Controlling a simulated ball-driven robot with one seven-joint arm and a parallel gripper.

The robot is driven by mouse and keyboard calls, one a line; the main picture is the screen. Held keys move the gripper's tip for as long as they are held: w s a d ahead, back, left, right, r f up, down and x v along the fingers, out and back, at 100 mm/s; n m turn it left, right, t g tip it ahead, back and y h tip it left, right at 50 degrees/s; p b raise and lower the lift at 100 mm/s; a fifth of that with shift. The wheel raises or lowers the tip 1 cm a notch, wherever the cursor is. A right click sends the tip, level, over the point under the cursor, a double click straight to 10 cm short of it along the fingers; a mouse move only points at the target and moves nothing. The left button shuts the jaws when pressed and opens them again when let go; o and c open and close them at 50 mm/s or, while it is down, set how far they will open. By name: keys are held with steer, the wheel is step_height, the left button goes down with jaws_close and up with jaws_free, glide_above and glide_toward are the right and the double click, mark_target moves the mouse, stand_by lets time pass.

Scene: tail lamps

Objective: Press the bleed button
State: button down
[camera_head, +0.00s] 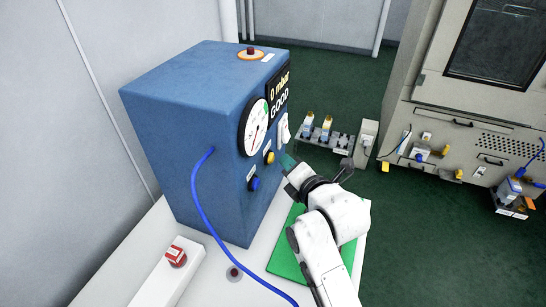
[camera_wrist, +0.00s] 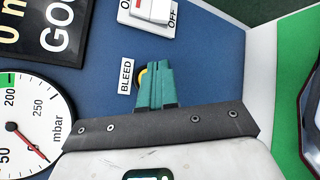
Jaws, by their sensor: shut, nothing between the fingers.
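The bleed button (camera_head: 270,157) is a yellow knob on the front face of the blue test box (camera_head: 175,100). My gripper (camera_head: 287,161) has teal fingers and is shut and empty. In the head view its tips are just right of the button, close to the box face. In the wrist view the closed fingers (camera_wrist: 156,86) overlap the button; I cannot tell whether they touch it.
The box face also carries a dial gauge (camera_head: 254,126), a display reading 0 mbar GOOD (camera_head: 279,90), a white ON/OFF switch (camera_head: 283,130) and a blue fitting (camera_head: 254,183). A blue hose (camera_head: 199,195) runs over the white bench.

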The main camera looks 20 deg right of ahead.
steer(key=shift+s+d+p, duration=0.35)
steer(key=shift+s+d, duration=0.4)
steer(key=shift+d, duration=0.3)
steer(key=shift+s+d+p, duration=0.35)
steer(key=shift+s+d, duration=0.35)
steer(key=shift+d, duration=0.3)
steer(key=shift+f, duration=0.1)
